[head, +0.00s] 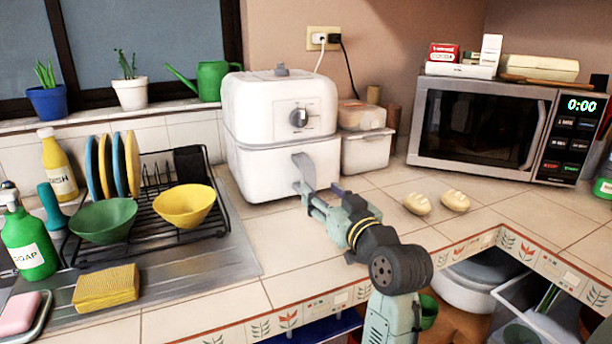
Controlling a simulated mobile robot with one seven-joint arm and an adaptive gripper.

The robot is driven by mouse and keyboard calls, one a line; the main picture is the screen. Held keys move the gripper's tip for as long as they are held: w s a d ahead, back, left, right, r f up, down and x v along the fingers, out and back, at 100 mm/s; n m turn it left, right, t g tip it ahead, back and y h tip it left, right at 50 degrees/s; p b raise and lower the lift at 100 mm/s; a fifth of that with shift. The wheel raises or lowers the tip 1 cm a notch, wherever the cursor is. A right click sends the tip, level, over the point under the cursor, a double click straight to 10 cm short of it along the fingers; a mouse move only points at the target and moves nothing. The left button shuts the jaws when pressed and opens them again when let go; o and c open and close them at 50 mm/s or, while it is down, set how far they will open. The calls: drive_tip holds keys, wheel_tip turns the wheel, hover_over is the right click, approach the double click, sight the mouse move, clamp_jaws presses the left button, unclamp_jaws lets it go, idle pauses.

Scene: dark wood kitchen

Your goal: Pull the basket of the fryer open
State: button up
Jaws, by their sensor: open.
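The white air fryer (282,110) stands on the tiled counter against the back wall, with a round dial on its upper front. Its basket (265,174) forms the lower half and looks closed, flush with the body. The basket's handle (305,171) sticks out from the front. My gripper (308,194) is at the lower part of the handle, reaching in from the front right. Its fingers are small and partly hidden by the handle and wrist, so I cannot tell whether they touch it.
A dish rack (165,232) with plates and bowls stands left of the fryer. Plastic containers (366,150) are close on its right. Two bread rolls (455,201) lie farther right, before the microwave (478,125). The counter directly before the fryer is clear up to its front edge.

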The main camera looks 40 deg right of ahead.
sight(310, 180)
drive_tip(key=p+x, duration=0.2)
drive_tip(key=x, duration=0.5)
drive_tip(key=shift+w, duration=0.4)
drive_tip(key=shift+c, duration=0.2)
clamp_jaws()
